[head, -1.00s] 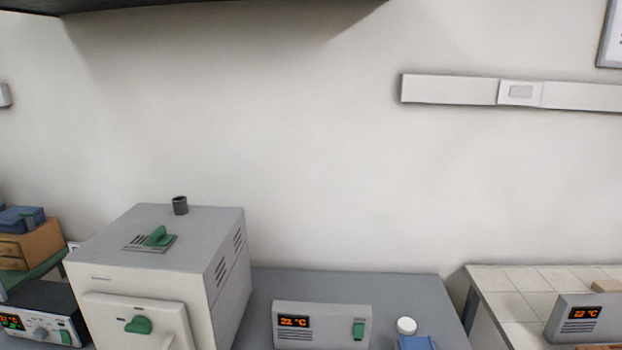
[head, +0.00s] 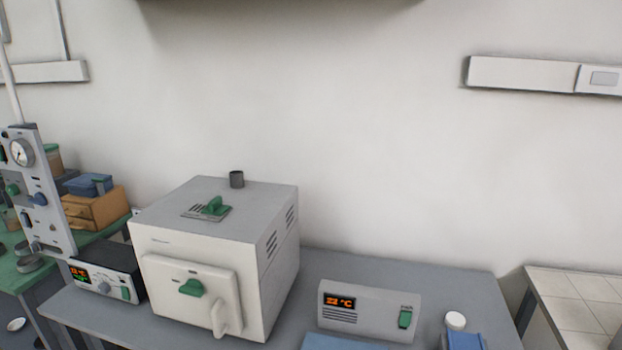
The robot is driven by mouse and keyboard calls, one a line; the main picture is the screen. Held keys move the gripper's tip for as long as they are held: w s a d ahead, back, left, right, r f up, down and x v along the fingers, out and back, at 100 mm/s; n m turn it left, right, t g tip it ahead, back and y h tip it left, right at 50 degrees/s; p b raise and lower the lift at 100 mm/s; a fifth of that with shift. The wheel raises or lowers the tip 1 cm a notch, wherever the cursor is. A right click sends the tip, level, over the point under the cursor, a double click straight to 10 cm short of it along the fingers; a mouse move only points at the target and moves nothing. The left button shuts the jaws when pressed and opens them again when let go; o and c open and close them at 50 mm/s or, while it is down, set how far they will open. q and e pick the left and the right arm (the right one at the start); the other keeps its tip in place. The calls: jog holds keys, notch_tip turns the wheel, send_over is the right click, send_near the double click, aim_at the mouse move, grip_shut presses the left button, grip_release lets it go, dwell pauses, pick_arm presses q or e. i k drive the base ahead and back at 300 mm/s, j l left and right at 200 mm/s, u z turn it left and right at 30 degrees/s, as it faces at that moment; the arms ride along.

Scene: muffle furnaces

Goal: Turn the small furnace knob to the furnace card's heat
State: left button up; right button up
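A white and grey box furnace (head: 205,255) stands on the grey bench, with a green knob (head: 192,288) and a pale handle (head: 220,318) on its front door. No furnace card can be made out. Neither gripper is in view.
A wooden drawer box (head: 97,208) with a blue case (head: 88,185) sits on a green table at left, near a gauge panel (head: 38,190). A white-capped item (head: 455,320) and a blue object (head: 465,341) are at the bench's right. A tiled bench (head: 580,300) stands beyond a gap.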

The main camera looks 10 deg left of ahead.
aim_at(104, 288)
jog(key=u, duration=1.6)
jog(key=i+j+z, duration=0.15)
jog(key=j+z, duration=0.2)
jog(key=j, duration=0.4)
jog(key=j+z, duration=0.4)
jog(key=j, duration=0.4)
jog(key=i, duration=0.05)
